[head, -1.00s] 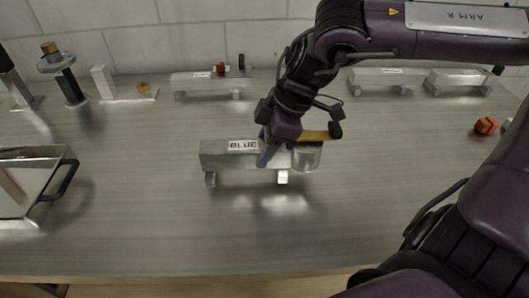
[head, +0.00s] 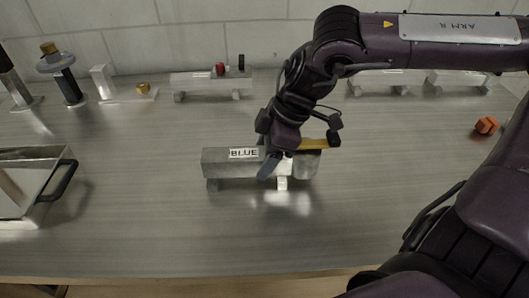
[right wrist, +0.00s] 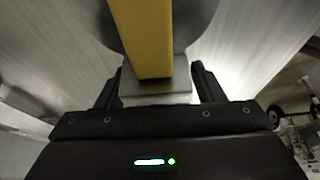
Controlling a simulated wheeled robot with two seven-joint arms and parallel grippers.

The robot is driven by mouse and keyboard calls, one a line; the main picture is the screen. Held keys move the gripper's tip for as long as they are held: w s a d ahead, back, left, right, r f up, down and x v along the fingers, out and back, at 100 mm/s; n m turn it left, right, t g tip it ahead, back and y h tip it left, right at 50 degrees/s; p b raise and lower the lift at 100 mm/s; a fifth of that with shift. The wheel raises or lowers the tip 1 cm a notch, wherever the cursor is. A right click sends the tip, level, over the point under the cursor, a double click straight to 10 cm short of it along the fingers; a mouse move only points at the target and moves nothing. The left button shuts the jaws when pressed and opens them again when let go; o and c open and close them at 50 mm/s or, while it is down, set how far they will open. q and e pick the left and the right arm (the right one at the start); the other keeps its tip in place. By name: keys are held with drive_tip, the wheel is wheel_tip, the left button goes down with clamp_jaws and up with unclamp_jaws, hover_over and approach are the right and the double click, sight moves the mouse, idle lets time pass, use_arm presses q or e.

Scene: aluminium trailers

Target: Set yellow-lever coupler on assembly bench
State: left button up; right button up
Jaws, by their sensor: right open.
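The coupler is a round grey metal body (head: 307,165) with a flat yellow lever (head: 313,144) on top. It sits at the right end of a grey metal beam (head: 228,165) labelled BLUE, on two short feet over the bench (head: 150,220). My right gripper (head: 275,165) points down at the coupler's left side. In the right wrist view its fingers (right wrist: 157,90) are open, on either side of a pale metal block (right wrist: 156,92). The yellow lever (right wrist: 143,40) runs up from there over the round body. My left gripper is not in view.
A metal bin (head: 30,205) with a black handle stands at the left. Posts (head: 70,87) and a beam (head: 207,82) with a red knob stand along the back. More beams (head: 385,82) are behind my arm. An orange part (head: 486,126) lies at the right. The front bench is clear.

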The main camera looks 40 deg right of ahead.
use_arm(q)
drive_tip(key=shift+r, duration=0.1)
use_arm(e)
drive_tip(key=shift+r, duration=0.3)
drive_tip(key=p+v, duration=0.1)
drive_tip(key=v, duration=0.9)
drive_tip(key=shift+r, duration=0.25)
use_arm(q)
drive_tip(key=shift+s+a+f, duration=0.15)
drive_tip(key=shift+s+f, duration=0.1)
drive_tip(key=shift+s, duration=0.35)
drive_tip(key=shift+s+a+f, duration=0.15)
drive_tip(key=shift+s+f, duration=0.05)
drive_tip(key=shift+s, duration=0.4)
use_arm(e)
drive_tip(key=shift+s+d+r, duration=0.2)
drive_tip(key=shift+d+r, duration=0.05)
drive_tip(key=shift+r, duration=0.3)
